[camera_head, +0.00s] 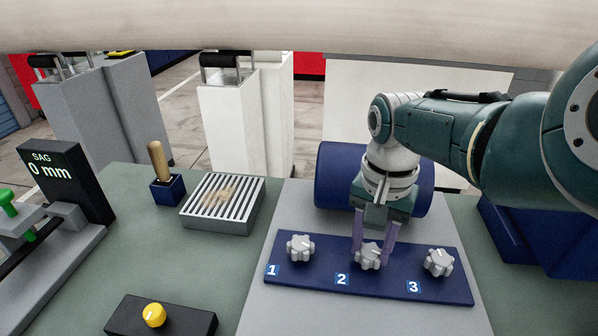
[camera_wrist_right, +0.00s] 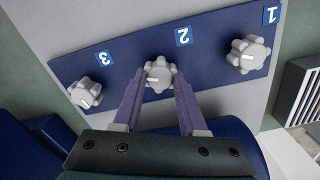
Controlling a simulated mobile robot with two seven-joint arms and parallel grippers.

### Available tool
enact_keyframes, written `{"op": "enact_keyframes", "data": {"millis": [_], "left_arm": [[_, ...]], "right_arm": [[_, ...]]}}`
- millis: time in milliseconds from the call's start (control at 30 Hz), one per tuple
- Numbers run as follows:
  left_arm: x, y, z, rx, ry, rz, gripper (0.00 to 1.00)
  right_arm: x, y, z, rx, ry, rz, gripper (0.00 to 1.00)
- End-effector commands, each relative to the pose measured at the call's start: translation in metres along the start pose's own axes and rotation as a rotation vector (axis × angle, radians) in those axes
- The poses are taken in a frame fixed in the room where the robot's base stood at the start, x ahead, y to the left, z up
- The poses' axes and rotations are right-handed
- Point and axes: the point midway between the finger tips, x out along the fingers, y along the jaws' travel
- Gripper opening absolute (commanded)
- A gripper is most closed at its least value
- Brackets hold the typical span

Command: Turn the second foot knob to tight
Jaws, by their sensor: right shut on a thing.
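The second foot knob (camera_head: 368,257) is a grey lobed knob beside the label 2 on a dark blue panel (camera_head: 320,283). My right gripper (camera_head: 373,250) is over it with its purple fingers down, shut on the knob. Knob 1 (camera_head: 300,248) and knob 3 (camera_head: 439,262) stand to either side, each with a white mark. My left gripper is not in view.
A blue cylinder (camera_head: 335,180) lies behind the panel. A slatted grey tray (camera_head: 215,222), a blue holder with a wooden handle (camera_head: 158,160), a yellow knob on a black box (camera_head: 154,314) and a display reading SAG 0 mm (camera_head: 62,180) are to the left.

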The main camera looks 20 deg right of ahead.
Motion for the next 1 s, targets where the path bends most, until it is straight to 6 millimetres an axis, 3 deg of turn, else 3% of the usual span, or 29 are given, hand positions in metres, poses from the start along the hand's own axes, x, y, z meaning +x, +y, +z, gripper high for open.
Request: {"op": "enact_keyframes", "data": {"millis": [733, 767, 1000], "left_arm": [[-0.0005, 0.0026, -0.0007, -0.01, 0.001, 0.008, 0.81], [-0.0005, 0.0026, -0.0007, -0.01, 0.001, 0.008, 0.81], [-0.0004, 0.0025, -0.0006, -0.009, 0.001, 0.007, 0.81]], "right_arm": [[-0.0011, -0.0005, 0.0, 0.082, 0.0, 0.0, 0.0], [-0.0011, -0.0005, -0.0001, 0.082, 0.0, 0.0, 0.45], [-0.0006, -0.0004, 0.0, 0.082, 0.0, 0.0, 0.71]]}}
